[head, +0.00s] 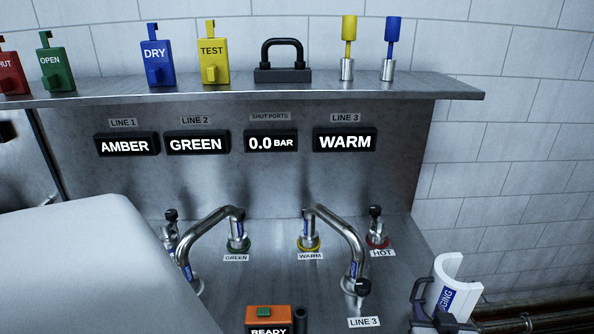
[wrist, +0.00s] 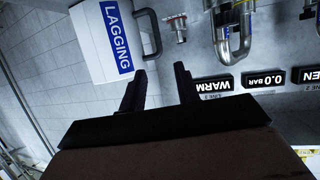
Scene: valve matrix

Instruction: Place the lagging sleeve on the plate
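The lagging sleeve (head: 459,279) is a white half-round shell with a blue label, at the lower right of the head view beside the steel bench. In the wrist view the sleeve (wrist: 91,43) is at upper left, with a dark curved handle-like piece at its right end. My gripper (wrist: 161,80) has its two dark fingers apart with an empty gap between them. The sleeve is beyond the left finger; I cannot tell whether they touch. In the head view dark parts overlap the sleeve's lower left. I cannot make out which surface is the plate.
Bent steel pipes (head: 345,240) with valves stand on the bench (head: 270,275). An orange READY box (head: 268,317) is at the front. Floor pipes run at lower right.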

